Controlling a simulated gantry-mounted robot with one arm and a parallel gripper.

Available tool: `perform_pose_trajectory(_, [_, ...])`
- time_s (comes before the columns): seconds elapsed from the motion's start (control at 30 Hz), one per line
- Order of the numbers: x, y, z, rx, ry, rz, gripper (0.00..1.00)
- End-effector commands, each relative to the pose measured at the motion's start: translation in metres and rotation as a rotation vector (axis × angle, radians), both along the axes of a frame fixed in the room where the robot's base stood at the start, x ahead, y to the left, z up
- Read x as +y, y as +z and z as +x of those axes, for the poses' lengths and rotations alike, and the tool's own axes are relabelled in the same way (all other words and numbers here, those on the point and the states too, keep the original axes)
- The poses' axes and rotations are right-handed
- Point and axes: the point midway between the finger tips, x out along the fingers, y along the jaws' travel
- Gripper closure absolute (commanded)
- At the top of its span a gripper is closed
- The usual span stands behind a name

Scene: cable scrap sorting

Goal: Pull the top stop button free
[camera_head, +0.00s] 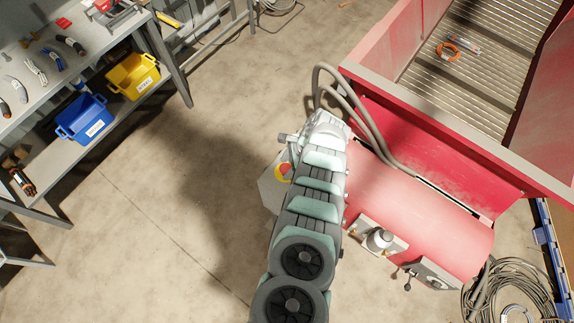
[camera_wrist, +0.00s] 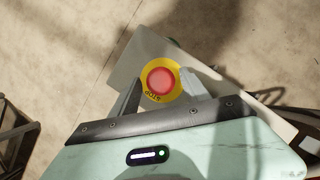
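The stop button (camera_wrist: 160,81) is a red round knob on a yellow ring with STOP lettering, on top of a grey box (camera_wrist: 135,70). In the wrist view my gripper (camera_wrist: 162,77) is open, with one grey finger on the left of the button and one on the right. The gaps look small, and I cannot tell whether either finger touches it or how high the fingertips are. In the head view the button (camera_head: 284,172) shows beside my arm, partly hidden. My arm covers most of the gripper and part of the box there.
A red machine with a slatted hopper (camera_head: 440,75) stands right of my arm, with grey hoses (camera_head: 350,105) close by. A second control box (camera_head: 378,240) is on its lower side. A workbench (camera_head: 95,58) with tools and blue and yellow bins is at left. Floor between is clear.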

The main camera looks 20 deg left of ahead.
Motion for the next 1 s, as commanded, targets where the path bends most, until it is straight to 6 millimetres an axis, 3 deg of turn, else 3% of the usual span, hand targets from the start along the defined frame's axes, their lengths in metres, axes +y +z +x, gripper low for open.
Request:
perform_pose_trajectory(0.37, [-0.001, 0.004, 0.001, -0.001, 0.000, 0.000, 0.40])
perform_pose_trajectory(0.8, [-0.028, 0.084, 0.017, 0.000, -0.001, 0.000, 0.40])
perform_pose_trajectory(1.0, [-0.034, 0.096, 0.021, -0.001, 0.000, 0.000, 0.40])
